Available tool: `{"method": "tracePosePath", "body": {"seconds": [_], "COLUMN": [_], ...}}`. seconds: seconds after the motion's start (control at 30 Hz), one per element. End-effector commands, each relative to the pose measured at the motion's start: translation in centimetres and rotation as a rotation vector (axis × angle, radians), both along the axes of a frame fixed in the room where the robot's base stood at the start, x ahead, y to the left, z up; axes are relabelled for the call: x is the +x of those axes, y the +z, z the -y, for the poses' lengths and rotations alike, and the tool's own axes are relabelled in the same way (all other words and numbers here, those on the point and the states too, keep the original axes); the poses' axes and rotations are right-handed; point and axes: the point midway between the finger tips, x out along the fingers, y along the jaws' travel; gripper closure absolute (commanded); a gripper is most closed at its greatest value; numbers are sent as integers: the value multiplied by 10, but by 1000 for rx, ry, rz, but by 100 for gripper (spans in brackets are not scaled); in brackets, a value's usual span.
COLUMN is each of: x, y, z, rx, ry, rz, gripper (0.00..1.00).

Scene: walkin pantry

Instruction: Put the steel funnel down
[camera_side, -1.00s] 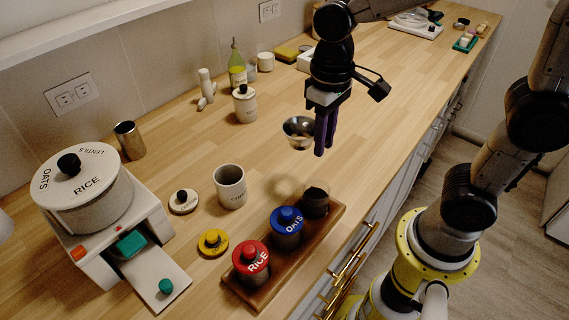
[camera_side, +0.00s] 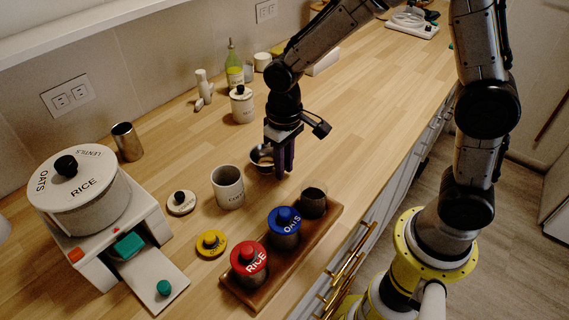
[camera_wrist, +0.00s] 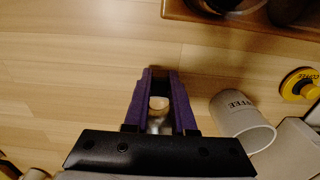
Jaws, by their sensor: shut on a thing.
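The steel funnel (camera_side: 261,156) is a small shiny metal bowl shape, partly hidden behind my fingers in the side view. My gripper (camera_side: 281,173) has purple fingers pointing down and is shut on the funnel. In the wrist view my gripper (camera_wrist: 160,76) shows a small piece of the steel funnel (camera_wrist: 158,104) between its fingers. The funnel is low over the wooden counter (camera_side: 330,125), behind the tray of jars and right of the coffee canister. I cannot tell whether it touches the counter.
An open white coffee canister (camera_side: 228,187) stands close left of my gripper. A wooden tray (camera_side: 262,291) holds a red-lidded rice jar (camera_side: 250,263), a blue-lidded oats jar (camera_side: 285,229) and an unlidded dark jar (camera_side: 313,202). A yellow lid (camera_side: 211,243) lies nearby. Bare counter lies to the right.

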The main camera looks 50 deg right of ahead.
Motion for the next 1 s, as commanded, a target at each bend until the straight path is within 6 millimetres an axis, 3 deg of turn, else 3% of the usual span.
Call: {"method": "tracePosePath", "body": {"seconds": [0.3, 0.33, 0.5, 0.83, 1.0], "x": [0, 0, 0, 0, 0], "y": [-3, -3, -3, 0, 21], "z": [0, 0, 0, 0, 0], "rx": [0, 0, 0, 0, 1], "ry": [0, 0, 0, 0, 0], "rz": [-1, -1, -1, 1, 4], "gripper": [100, 73, 46, 46, 46]}}
